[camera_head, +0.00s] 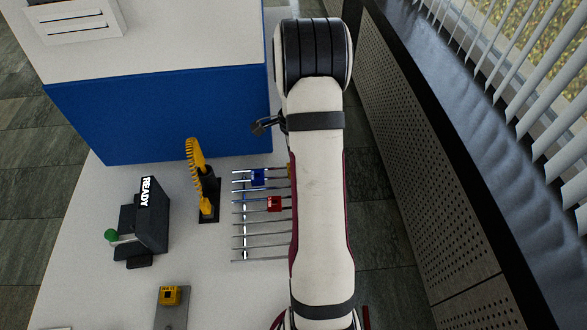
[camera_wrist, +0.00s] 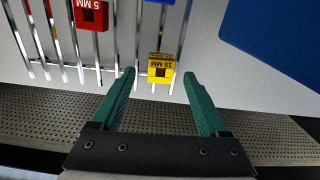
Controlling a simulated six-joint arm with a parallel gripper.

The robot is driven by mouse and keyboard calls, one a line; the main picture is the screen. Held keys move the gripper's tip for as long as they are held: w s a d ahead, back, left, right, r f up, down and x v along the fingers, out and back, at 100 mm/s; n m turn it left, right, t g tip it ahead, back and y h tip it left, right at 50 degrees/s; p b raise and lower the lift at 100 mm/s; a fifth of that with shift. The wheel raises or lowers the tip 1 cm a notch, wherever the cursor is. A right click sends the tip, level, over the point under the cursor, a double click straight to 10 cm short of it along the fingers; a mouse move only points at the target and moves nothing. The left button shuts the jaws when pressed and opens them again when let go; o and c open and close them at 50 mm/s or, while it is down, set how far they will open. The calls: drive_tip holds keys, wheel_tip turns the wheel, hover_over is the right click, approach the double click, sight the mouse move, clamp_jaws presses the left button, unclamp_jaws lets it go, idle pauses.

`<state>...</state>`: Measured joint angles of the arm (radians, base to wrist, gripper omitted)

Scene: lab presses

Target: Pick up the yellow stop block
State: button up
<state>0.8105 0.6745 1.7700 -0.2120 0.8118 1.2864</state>
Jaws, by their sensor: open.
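The yellow stop block (camera_wrist: 161,74), with a dark label that seems to read "15 MM" upside down, sits on the metal rods in the wrist view. My gripper (camera_wrist: 160,77) is open, with one green finger to the left of the block and one to the right. Gaps show on both sides and neither finger appears to touch it. In the head view a sliver of yellow (camera_head: 290,171) shows at the rack beside my arm; my arm hides the rest and my fingers.
A red block (camera_wrist: 90,14) and a blue block (camera_head: 258,177) sit on the same rods (camera_head: 255,236). A blue panel (camera_head: 160,110) rises behind; a perforated panel (camera_head: 430,170) lies right.

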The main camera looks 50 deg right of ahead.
drive_tip(key=shift+f, duration=0.9)
clamp_jaws()
drive_tip(key=shift+r, duration=0.15)
